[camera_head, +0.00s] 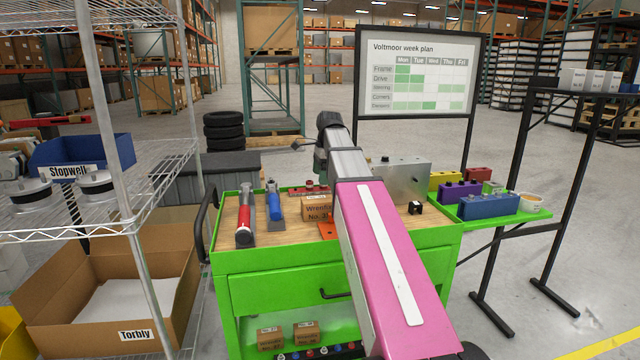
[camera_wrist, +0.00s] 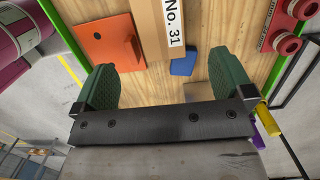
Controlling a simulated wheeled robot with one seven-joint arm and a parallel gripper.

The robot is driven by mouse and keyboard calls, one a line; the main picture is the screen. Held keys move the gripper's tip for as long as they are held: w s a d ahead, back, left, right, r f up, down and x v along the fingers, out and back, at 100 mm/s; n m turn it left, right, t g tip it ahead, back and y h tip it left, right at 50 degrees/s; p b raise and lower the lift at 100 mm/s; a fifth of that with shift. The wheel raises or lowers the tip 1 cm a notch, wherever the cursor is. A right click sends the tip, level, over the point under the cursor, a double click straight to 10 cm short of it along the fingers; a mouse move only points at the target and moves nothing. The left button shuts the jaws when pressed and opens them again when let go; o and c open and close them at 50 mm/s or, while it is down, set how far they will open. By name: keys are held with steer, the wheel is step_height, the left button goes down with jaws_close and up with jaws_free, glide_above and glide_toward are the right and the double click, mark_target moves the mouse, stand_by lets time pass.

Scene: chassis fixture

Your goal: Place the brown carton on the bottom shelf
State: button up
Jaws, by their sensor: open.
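The brown carton (camera_head: 315,207) with a white-and-dark "No. 31" label stands on the wooden top of the green cart (camera_head: 285,260), partly hidden behind my arm in the head view. In the wrist view the carton (camera_wrist: 146,22) shows at the top centre, its label facing the camera. My gripper (camera_wrist: 164,78) is open and empty, its green fingers wide apart, with the carton beyond the gap between them. The fingertips are mostly hidden in the head view. The cart's bottom shelf (camera_head: 345,335) holds two small brown cartons (camera_head: 288,337) and a row of small items at the front.
Beside the carton lie an orange plate (camera_wrist: 107,42) and a blue piece (camera_wrist: 183,62). Red and blue tools (camera_head: 258,212) stand on the worktop's left. A metal box (camera_head: 405,178) is behind my arm. A wire rack (camera_head: 95,230) flanks the cart's left; a green side tray (camera_head: 505,216) its right.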

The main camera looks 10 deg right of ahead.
mark_target(318, 199)
steer(key=shift+w+d+f+y, duration=0.15)
steer(key=shift+d+f+y, duration=0.35)
steer(key=shift+f+y, duration=0.2)
steer(key=shift+x, duration=5.4)
steer(key=shift+f, duration=0.2)
steer(key=c, duration=1.4)
steer(key=shift+r, duration=0.1)
